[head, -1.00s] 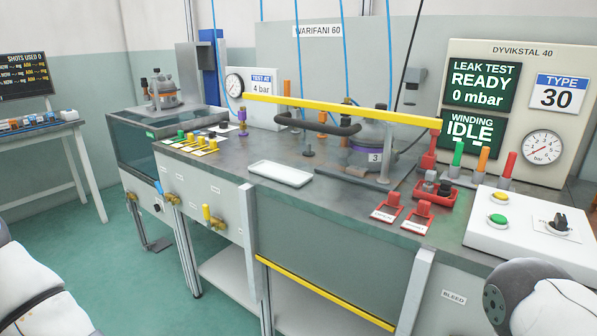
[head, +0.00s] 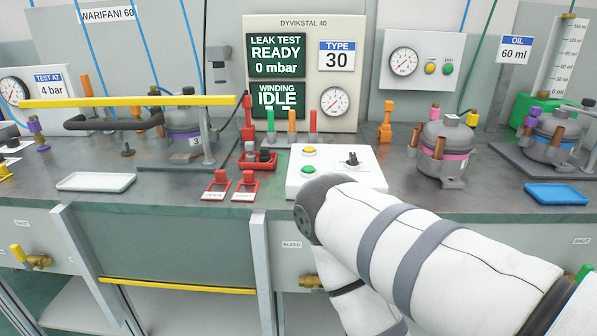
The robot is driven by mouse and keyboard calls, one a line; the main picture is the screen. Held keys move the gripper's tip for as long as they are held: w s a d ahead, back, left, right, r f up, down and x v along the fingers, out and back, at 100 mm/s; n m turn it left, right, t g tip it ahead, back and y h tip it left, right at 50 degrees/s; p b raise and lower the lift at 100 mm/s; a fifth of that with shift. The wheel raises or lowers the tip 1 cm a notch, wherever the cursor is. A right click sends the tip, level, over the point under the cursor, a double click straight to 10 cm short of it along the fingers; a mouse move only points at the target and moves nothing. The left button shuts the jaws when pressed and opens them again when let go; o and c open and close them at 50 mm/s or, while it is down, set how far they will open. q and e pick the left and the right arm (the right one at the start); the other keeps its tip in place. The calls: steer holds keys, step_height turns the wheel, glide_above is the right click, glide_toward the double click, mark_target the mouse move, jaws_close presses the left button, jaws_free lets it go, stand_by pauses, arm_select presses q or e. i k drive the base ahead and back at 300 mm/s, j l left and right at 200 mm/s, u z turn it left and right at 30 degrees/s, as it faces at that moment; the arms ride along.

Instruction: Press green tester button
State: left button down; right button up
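A white control box (head: 360,181) stands on the bench in front of the DYVIKSTAL 40 tester panel (head: 349,60). On its left side are a green button (head: 308,170) and, behind it, a yellow button (head: 309,151); a black rotary knob (head: 352,158) is at its right. The panel reads LEAK TEST READY, 0 mbar, WINDING IDLE and TYPE 30. My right arm comes in from the lower right, its grey joint close in front of the box and overlapping its front edge in the picture. Neither gripper is in view.
Red tags (head: 216,186) and a red tray (head: 258,161) lie left of the box. A compressor with a pink band (head: 445,150) stands to its right. A rear panel has another green button (head: 448,69). A yellow bar (head: 130,101) spans the left side. Bench is clear between box and compressor.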

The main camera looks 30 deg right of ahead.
mark_target(307, 169)
steer(key=z, duration=1.3)
